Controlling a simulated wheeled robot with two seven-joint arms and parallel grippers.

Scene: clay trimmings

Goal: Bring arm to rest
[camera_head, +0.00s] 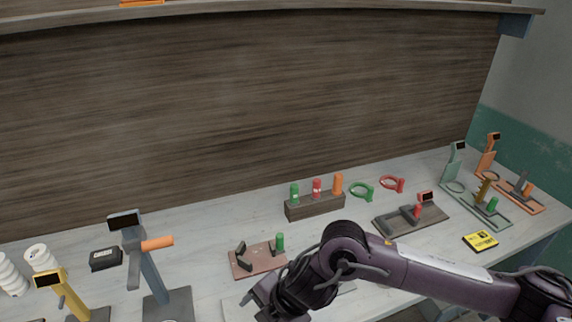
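My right arm (440,277), purple and dark, reaches in from the right edge over the front of the workbench (225,218). It bends at a rounded joint and drops toward the bottom of the view. My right gripper (264,303) is at the lower middle, in front of a brown plate. Dark cables and links cover its fingers, so its opening and anything in it are hidden. My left arm and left gripper are not in view.
The brown plate (246,265) bears a green cylinder. A wooden block (315,207) holds green, red and orange cylinders. Stands (155,280) crowd the left; trays (412,216) and a yellow box (480,241) are right. The back middle is fairly clear.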

